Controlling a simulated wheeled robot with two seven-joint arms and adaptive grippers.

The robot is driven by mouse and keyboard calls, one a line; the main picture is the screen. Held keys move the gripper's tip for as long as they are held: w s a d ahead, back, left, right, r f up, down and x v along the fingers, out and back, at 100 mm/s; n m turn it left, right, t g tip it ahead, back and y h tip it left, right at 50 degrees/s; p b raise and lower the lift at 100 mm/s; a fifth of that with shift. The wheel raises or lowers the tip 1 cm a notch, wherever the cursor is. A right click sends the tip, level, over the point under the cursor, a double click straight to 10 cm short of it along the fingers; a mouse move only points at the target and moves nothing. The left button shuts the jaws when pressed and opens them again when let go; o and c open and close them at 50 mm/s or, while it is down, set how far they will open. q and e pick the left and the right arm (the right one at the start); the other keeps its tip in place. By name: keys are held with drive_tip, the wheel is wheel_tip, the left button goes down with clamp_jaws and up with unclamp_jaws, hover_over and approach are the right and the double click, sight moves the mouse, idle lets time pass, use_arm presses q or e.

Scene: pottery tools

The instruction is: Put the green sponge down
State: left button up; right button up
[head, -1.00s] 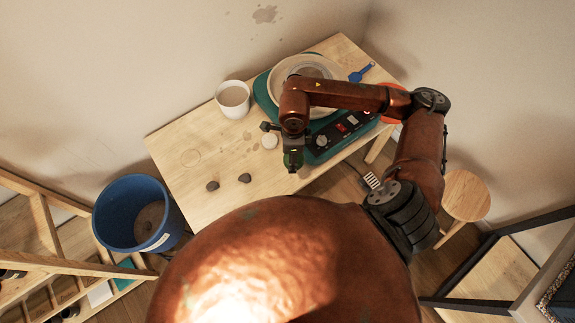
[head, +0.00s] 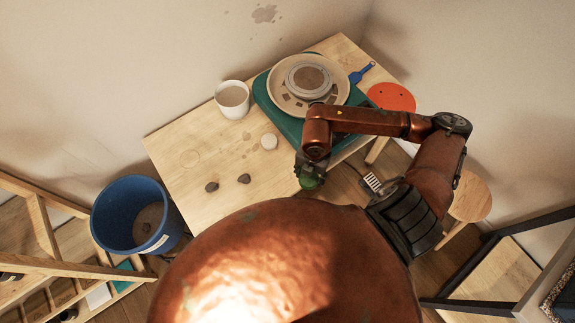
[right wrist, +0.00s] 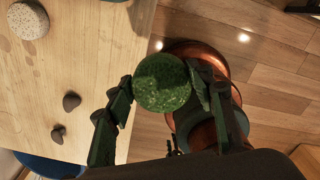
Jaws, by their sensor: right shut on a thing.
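My right gripper (head: 309,168) is shut on the round green sponge (head: 309,181). In the right wrist view the sponge (right wrist: 162,82) sits between the two dark fingers of the gripper (right wrist: 160,96). In that view it overlaps the table's front edge, with floor and my body behind it. Its height above the tabletop is hard to tell. The wooden table (head: 205,150) lies to the left of and behind the sponge in the head view. My left gripper is not in view.
A pottery wheel with a teal base (head: 263,97) stands at the table's back. Around it are a white cup (head: 232,108), a blue tool (head: 361,72) and an orange disc (head: 391,97). A pale round sponge (head: 269,141) and two dark stones (head: 244,179) lie nearer. A blue bucket (head: 113,215) stands left.

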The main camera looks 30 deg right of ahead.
drive_tip(key=w+f, duration=0.4)
drive_tip(key=w, duration=0.4)
hover_over(288, 165)
drive_tip(key=s, duration=0.1)
wheel_tip(288, 165, down, 5)
drive_tip(key=shift+r, duration=0.1)
drive_tip(key=shift+w+f, duration=0.5)
drive_tip(key=shift+f, duration=1.65)
drive_tip(key=shift+f, duration=0.15)
drive_tip(key=o, duration=0.8)
